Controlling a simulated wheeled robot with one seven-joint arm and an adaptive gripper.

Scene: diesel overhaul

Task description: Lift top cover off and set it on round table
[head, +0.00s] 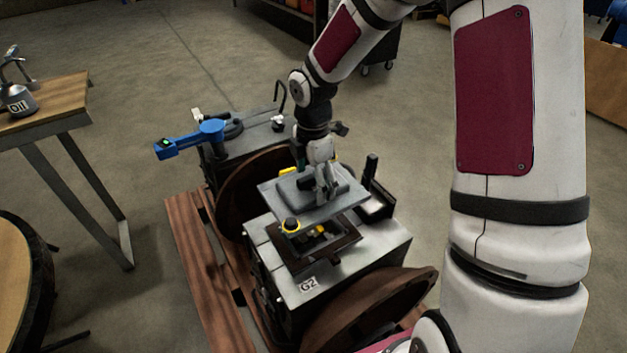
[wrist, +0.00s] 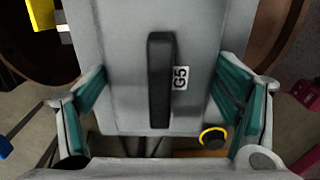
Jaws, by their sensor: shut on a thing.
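The top cover (head: 345,203) is a grey plate with a raised middle. In the wrist view the cover (wrist: 125,60) shows a dark bar handle (wrist: 159,80) and a G5 label. My gripper (head: 318,184) is shut on the cover from above; its teal-padded fingers (wrist: 165,95) stand on either side of it. The cover is held roughly level above the engine block (head: 375,250) marked G2, with a gap over the dark-framed opening (head: 320,243). The round table (head: 12,285) is cut off at the lower left edge of the head view.
A blue tool (head: 195,140) sticks out left over the engine's far end. A wooden table (head: 60,105) with an oil can (head: 18,100) stands at left. Bare floor lies between it and the engine's wooden pallet (head: 195,270).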

